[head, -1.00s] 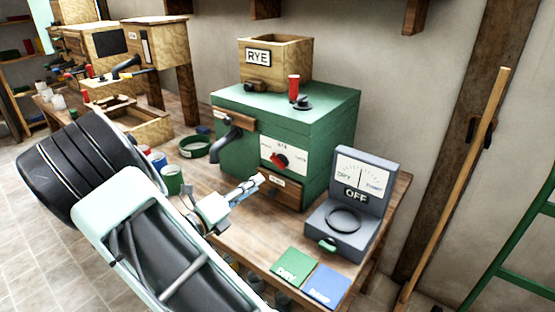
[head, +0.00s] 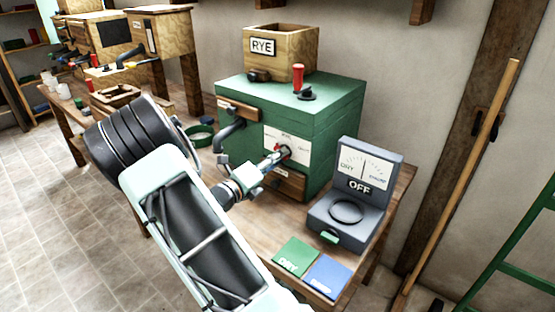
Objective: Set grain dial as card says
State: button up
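The grain dial (head: 300,146) is a white panel with a red knob on the front of the green mill (head: 323,139). Its markings are too small to read, and the knob is partly covered. My gripper (head: 280,156) is at the knob, its fingertips in front of or on it; contact cannot be told. Whether the fingers are open or shut cannot be made out. A card reading RYE (head: 262,46) is on the front of the wooden hopper (head: 297,63) on top of the mill.
A grey meter (head: 369,174) showing OFF stands right of the mill. A green DRY mat (head: 295,253) and a blue mat (head: 327,277) lie at the table's front edge. A red-handled lever (head: 299,76) is on the mill top. A ring-shaped green container (head: 201,138) is to the left.

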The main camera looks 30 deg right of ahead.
jog(key=shift+c, duration=0.3)
grip_shut()
jog(key=m, duration=0.3)
jog(key=m+b, duration=0.1)
jog(key=m, duration=0.2)
jog(key=shift+w+f+b, duration=0.1)
jog(key=shift+f+b, duration=0.1)
jog(key=shift+b, duration=0.1)
jog(key=m+b, duration=0.2)
jog(key=m, duration=0.3)
jog(key=shift+w, duration=0.1)
jog(key=shift+m, duration=0.5)
jog(key=shift+o, duration=0.3)
grip_release()
jog(key=shift+r, duration=0.1)
